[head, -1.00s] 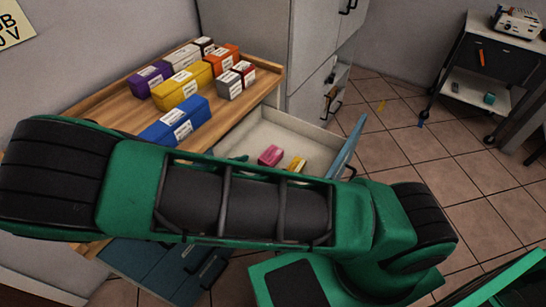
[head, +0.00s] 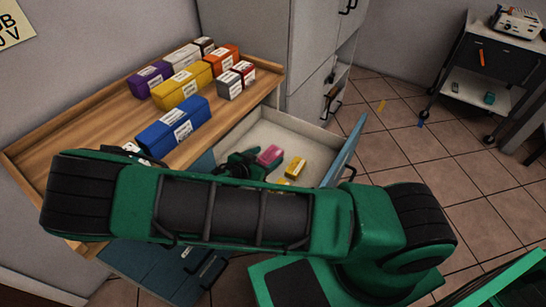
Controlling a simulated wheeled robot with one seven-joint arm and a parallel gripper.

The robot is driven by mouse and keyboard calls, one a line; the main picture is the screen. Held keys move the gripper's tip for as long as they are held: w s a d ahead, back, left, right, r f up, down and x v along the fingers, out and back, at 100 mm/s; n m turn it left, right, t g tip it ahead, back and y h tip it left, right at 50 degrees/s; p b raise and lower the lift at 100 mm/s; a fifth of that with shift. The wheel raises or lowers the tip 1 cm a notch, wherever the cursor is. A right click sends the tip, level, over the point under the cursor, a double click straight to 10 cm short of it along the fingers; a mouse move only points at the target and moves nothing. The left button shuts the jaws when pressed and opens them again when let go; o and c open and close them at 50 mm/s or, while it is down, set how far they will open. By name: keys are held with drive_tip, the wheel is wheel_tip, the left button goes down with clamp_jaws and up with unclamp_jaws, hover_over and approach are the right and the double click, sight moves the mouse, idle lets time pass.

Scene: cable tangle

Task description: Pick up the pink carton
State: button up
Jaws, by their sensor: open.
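The pink carton (head: 269,156) is in the open drawer (head: 315,137), towards its left half. My gripper (head: 255,163) is in the drawer just left of the carton, with its fingers right at the carton's left end. It is open; whether the fingers touch the carton is too small to tell. My green arm crosses the front of the view and hides the near part of the drawer.
A yellow carton (head: 296,167) lies right of the pink one, and another yellow piece (head: 283,182) shows partly behind my arm. Several boxes, including a blue box (head: 174,127), stand on the wooden top (head: 108,110) beside the drawer. Drawer walls surround the cartons.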

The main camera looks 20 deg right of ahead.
drive_tip(key=shift+w+d+f, duration=0.3)
drive_tip(key=shift+d, duration=0.15)
drive_tip(key=shift+c, duration=0.4)
drive_tip(key=c, duration=1.1)
drive_tip(key=shift+r, duration=0.1)
